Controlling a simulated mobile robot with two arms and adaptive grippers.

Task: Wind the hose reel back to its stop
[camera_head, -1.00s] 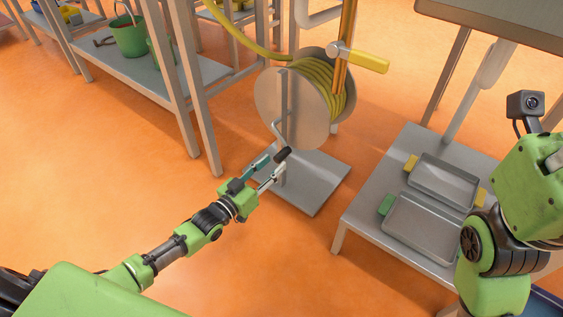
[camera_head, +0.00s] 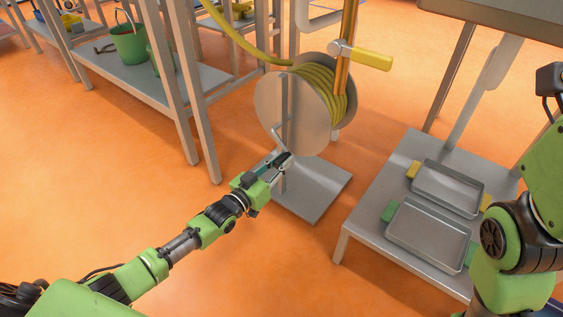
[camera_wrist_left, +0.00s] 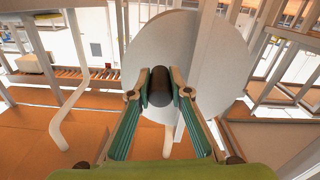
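The hose reel (camera_head: 268,100) stands on a grey base plate, with its round grey disc facing my left arm and yellow hose (camera_head: 322,82) wound behind it. A bent crank with a dark handle (camera_head: 284,158) sits low in front of the disc. My left gripper (camera_head: 279,163) is at that handle. In the left wrist view, the dark handle (camera_wrist_left: 158,84) lies between the two fingertips of the left gripper (camera_wrist_left: 160,88), whose pads appear to press on both sides. My right gripper is outside the views; only the right arm shows.
A grey table with two metal trays (camera_head: 448,188) stands right of the reel. A shelf rack (camera_head: 150,85) with a green bucket (camera_head: 130,42) is at the left. A yellow lever (camera_head: 370,59) sticks out above the reel. Orange floor is open at front left.

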